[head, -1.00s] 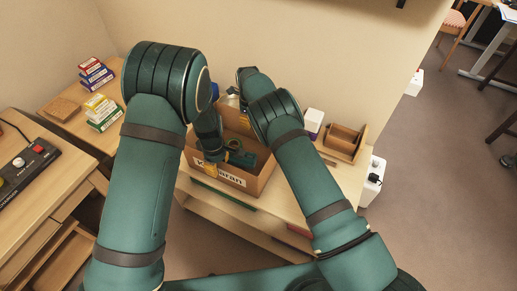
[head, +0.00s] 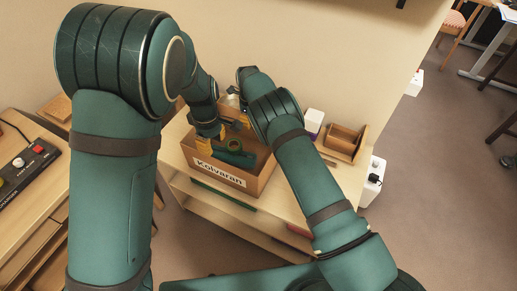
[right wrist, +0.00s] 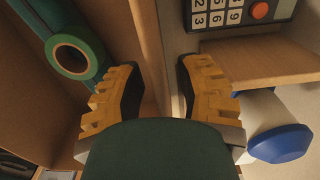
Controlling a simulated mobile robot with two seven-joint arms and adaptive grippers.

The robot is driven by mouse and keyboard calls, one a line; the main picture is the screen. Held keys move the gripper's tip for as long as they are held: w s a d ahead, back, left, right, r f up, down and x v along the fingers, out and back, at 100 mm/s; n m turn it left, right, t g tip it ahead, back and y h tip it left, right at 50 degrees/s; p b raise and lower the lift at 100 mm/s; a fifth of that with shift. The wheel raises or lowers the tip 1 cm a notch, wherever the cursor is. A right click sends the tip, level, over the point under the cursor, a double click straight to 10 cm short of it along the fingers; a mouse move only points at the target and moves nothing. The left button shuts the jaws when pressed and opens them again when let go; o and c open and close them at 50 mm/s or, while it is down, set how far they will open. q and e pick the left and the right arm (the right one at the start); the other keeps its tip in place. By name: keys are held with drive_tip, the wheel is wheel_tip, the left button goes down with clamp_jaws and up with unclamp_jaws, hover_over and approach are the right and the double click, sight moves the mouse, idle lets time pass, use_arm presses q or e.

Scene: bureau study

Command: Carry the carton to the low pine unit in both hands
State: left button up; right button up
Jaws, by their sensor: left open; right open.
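The open brown carton (head: 210,183), labelled "Kolvaran", stands upright on a low light-wood unit (head: 271,224). A green tape roll and other green items show inside it. My left gripper (head: 221,131) is open at the carton's left side, near its rim; its fingertips are partly hidden. The tape roll (right wrist: 74,56) lies inside, to the left.
A keypad device (right wrist: 235,16) and a blue-capped white container (right wrist: 280,143) are close to my right gripper. A desk with a control box (head: 25,165) is at left. Open floor (head: 430,200) lies right.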

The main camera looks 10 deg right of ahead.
wheel_tip(320, 180, up, 12)
drive_tip(key=shift+f, duration=0.1)
idle(0.7)
